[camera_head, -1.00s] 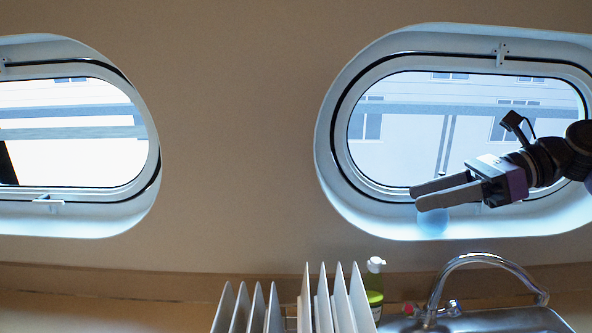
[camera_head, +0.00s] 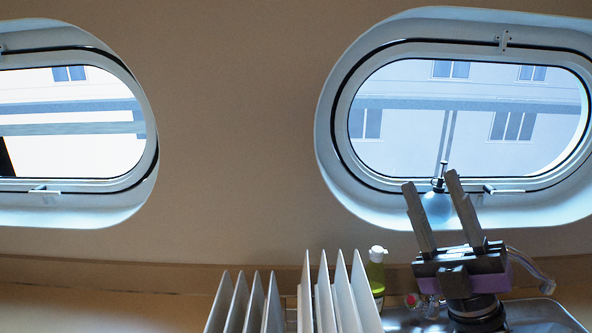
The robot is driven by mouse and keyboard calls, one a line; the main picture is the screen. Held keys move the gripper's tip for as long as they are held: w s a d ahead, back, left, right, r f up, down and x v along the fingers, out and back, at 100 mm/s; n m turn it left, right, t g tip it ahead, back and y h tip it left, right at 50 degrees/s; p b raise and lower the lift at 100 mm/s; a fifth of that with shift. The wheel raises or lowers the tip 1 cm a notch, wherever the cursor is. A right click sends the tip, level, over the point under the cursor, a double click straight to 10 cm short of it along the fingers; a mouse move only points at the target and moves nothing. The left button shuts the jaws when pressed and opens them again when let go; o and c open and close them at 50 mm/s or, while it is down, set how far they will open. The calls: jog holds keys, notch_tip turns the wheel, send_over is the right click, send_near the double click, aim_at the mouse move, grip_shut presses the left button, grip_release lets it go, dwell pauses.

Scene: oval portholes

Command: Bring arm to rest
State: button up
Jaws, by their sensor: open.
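My gripper (camera_head: 431,187) is at the lower right of the head view, over the sink area. Its two grey fingers point up and are spread apart, with nothing held between them. The fingertips overlap the lower rim of the right porthole (camera_head: 330,150) in the picture. My wrist hides most of the faucet and part of the sink.
White upright plates (camera_head: 310,300) stand in a rack left of my gripper. A green bottle with a white cap (camera_head: 376,272) stands beside them. The metal sink (camera_head: 545,316) lies behind and right of my wrist.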

jog(key=s+d+f+m+h+b, duration=0.1)
jog(key=s+f+m+h, duration=0.3)
jog(key=f+m+h, duration=0.45)
jog(key=s+d+f+m+t+h+b, duration=0.1)
jog(key=s+f+m+h, duration=0.3)
jog(key=f+m+h, duration=0.4)
jog(key=s+d+f+m+h+b, duration=0.1)
jog(key=s+f+m+h, duration=0.3)
jog(key=f+m+h, duration=0.5)
jog(key=s+f+g+y+b, duration=0.1)
jog(key=s+f+g, duration=0.3)
jog(key=s+f, duration=0.4)
jog(key=s+a+f+g+y+b, duration=0.1)
jog(key=s+f+g+y, duration=0.3)
jog(key=s, duration=1.2)
notch_tip(320, 180, down, 4)
jog(key=shift+s+f+y+b, duration=0.1)
jog(key=shift+s+y+b, duration=0.2)
jog(key=shift+b, duration=0.45)
jog(key=shift+w+n, duration=0.1)
jog(key=shift+n, duration=0.15)
